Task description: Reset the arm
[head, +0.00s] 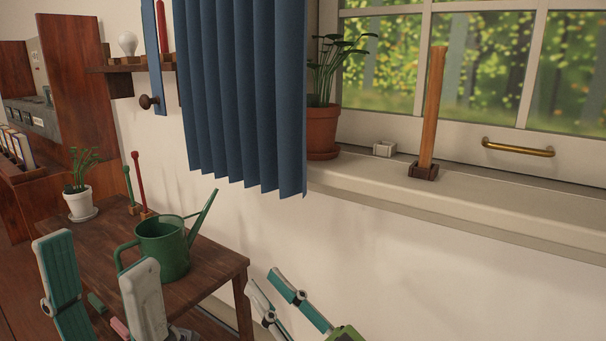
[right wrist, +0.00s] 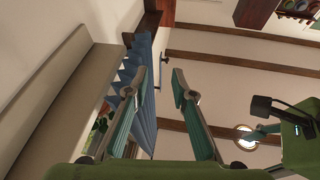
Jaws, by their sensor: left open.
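My left gripper (head: 96,251) is at the lower left of the head view, its two fingers spread with nothing held between them. It is in front of the wooden table and left of the green watering can (head: 172,250). My right gripper (head: 262,278) is at the bottom middle of the head view, right of the table and in front of the white wall below the windowsill. In the right wrist view the right gripper (right wrist: 159,76) has its fingers apart and nothing between them; the blue curtain shows beyond.
The wooden table (head: 222,268) also bears a potted plant (head: 78,202). A blue curtain (head: 240,90) hangs above it. The windowsill (head: 480,205) holds a terracotta pot (head: 322,130) and an upright wooden bar (head: 433,110). Wall space below the sill is bare.

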